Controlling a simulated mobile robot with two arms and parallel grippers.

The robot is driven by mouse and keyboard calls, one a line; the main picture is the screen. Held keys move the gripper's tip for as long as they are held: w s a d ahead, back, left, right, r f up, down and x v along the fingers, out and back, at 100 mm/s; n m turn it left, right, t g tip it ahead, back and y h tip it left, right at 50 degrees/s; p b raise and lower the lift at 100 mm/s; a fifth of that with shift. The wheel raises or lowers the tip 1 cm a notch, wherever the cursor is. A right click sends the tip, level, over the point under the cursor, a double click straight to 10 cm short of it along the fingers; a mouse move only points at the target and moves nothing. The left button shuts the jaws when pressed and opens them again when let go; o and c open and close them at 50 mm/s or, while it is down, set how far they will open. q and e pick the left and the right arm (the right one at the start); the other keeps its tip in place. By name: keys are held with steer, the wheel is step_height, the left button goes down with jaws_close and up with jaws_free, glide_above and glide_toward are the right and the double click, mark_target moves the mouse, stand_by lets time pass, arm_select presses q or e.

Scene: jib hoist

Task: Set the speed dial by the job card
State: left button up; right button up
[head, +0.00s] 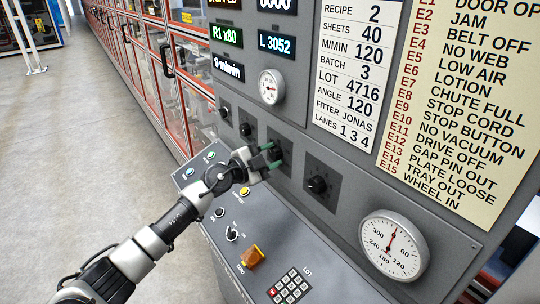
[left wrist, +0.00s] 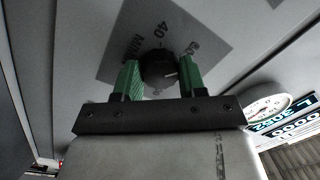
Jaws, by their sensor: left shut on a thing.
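The speed dial is a black knob (left wrist: 158,66) with a white pointer line on a dark grey plate (left wrist: 115,55) reading "40" and "M/MIN", in the left wrist view. My left gripper (head: 272,157) has its green fingers on either side of this knob, shut on it. In the head view the fingers partly hide the knob and its plate. The job card (head: 347,75) is a white sheet on the upright panel; it reads M/MIN 120, recipe 2, sheets 40, batch 3, angle 120. My right gripper is not in view.
Other black knobs (head: 317,184) sit along the same panel row. A round gauge (head: 394,245) is at lower right, a small gauge (head: 271,87) above. A display (head: 228,67) reads "0 m/min". The sloped desk below has a keypad (head: 289,286) and an orange switch (head: 252,257).

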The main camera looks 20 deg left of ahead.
arm_select(q)
steer(key=m, duration=0.3)
steer(key=shift+f+m, duration=0.15)
steer(key=shift+m, duration=0.25)
steer(key=m+b, duration=0.2)
steer(key=m, duration=0.2)
steer(key=shift+m, duration=0.4)
steer(key=m+h+b, duration=0.1)
steer(key=m+b, duration=0.1)
steer(key=m, duration=0.2)
steer(key=shift+m, duration=0.4)
steer(key=m+b, duration=0.3)
steer(key=m, duration=0.1)
steer(key=shift+f+m+h+b, duration=0.1)
steer(key=shift+m+h+b, duration=0.2)
steer(key=shift+m+b, duration=0.1)
steer(key=m+b, duration=0.3)
steer(key=m, duration=0.1)
steer(key=shift+g, duration=0.3)
steer(key=m+b, duration=0.9)
steer(key=shift+g, duration=0.4)
steer(key=shift+r+m+b, duration=0.2)
steer(key=shift+m+b, duration=1.45)
steer(key=shift+m, duration=0.55)
